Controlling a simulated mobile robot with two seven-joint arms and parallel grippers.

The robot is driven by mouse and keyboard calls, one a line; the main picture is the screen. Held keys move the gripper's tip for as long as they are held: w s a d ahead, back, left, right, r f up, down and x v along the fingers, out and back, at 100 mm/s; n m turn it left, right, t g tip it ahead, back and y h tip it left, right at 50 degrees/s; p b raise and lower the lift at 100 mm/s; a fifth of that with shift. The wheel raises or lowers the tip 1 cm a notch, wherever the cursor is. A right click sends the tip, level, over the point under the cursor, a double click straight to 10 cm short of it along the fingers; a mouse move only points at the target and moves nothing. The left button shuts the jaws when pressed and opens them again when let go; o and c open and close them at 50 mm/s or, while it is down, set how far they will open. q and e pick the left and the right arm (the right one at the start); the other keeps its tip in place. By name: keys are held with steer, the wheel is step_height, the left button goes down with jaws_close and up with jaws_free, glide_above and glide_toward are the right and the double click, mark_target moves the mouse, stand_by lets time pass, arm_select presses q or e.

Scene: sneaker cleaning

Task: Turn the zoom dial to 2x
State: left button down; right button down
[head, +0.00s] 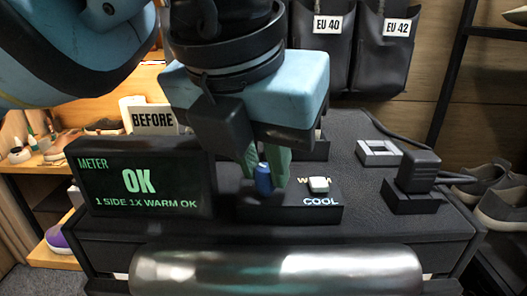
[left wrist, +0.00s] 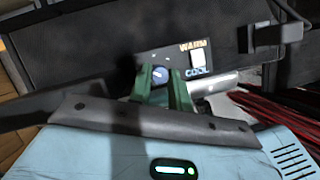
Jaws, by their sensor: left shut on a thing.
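The blue dial (head: 263,180) stands on a small black box beside the WARM/COOL switch. My left gripper (head: 268,172) comes down from above, its green fingers closed around the dial. In the left wrist view the dial's round face (left wrist: 159,75) shows between the two fingertips (left wrist: 160,82), with a light mark on it. The white rocker switch (head: 318,184) sits to the right of the dial, between the WARM and COOL labels; it also shows in the left wrist view (left wrist: 198,60). I cannot read any zoom marking. My right gripper is not in view.
A meter screen (head: 140,181) reading OK, "1 SIDE 1X WARM OK", stands left of the dial. A BEFORE card (head: 153,119) is behind it. A black plug-like block with a cable (head: 416,172) and a pale square frame (head: 378,152) are at right. A shiny roller (head: 275,277) lies in front.

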arm_select(q)
steer(key=shift+m, duration=0.3)
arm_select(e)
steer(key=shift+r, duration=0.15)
arm_select(q)
steer(key=m, duration=0.2)
steer(key=m+g+h+p, duration=0.1)
steer(key=m, duration=0.2)
steer(key=shift+a+h, duration=0.15)
steer(key=shift+h, duration=0.15)
steer(key=shift+w+m+g+h+p, duration=0.15)
steer(key=shift+m+g+p, duration=0.25)
steer(key=shift+m, duration=0.6)
steer(key=shift+w+m+g+h+p, duration=0.1)
steer(key=shift+m+g+h+p, duration=0.3)
steer(key=shift+m, duration=0.6)
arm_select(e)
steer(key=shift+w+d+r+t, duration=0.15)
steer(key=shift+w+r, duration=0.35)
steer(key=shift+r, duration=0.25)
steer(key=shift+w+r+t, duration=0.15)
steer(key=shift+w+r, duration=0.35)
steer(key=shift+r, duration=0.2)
arm_select(q)
steer(key=c, duration=1.3)
jaws_free()
steer(key=shift+r, duration=0.1)
